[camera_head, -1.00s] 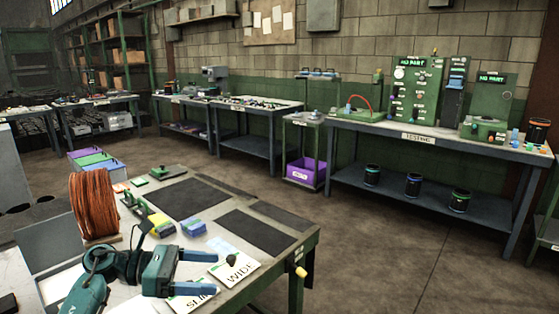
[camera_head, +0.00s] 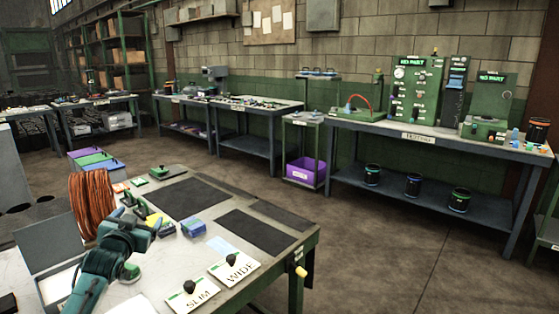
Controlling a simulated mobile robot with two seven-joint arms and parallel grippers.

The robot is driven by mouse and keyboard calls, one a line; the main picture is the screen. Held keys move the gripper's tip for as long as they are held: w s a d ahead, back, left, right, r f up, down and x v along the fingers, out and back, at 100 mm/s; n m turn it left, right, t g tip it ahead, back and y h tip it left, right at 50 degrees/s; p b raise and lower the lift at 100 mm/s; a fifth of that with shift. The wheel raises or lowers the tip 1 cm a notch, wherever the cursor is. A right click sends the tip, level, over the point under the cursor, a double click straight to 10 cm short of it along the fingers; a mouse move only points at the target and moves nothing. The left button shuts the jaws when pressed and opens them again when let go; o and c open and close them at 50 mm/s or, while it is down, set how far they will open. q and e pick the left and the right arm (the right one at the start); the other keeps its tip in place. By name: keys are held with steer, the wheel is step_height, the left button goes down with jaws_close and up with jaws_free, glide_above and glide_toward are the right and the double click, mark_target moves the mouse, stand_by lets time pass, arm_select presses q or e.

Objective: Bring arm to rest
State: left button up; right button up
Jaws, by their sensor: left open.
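My left arm, teal and dark grey, reaches in over the near workbench (camera_head: 285,234) from the lower left. Its gripper (camera_head: 160,227) is above the left part of the bench, in front of the copper wire coil (camera_head: 92,208). It is seen at an angle, partly behind its own wrist; the jaws are open and I see nothing between them. The SLIM card (camera_head: 197,298) and the WIDE card (camera_head: 242,272), each with a dark knob, lie at the bench's front, apart from the gripper. My right gripper is not in view.
Blue and yellow blocks (camera_head: 193,227) lie close to the right of the gripper. Dark mats (camera_head: 257,231) cover part of the bench. A testing bench (camera_head: 430,139) with green panels stands at the back right. The floor between the benches is clear.

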arm_select(q)
steer(key=s+d+f+m+g+h, duration=0.1)
steer(key=s+d+f+g+h, duration=0.1)
steer(key=s+d+f, duration=0.65)
steer(key=s+d+f+m+g+h, duration=0.15)
steer(key=s+d+f, duration=0.35)
steer(key=s+f, duration=0.6)
steer(key=s+d+f+n+g+h, duration=0.1)
steer(key=s+d+f, duration=0.2)
steer(key=s, duration=0.7)
steer(key=s+d+f+n+g+h, duration=0.1)
steer(key=s+d+f, duration=0.2)
steer(key=s, duration=0.7)
steer(key=shift+d+f+g, duration=0.15)
steer(key=shift+d+g, duration=0.2)
steer(key=shift+d, duration=0.55)
steer(key=shift+c, duration=0.4)
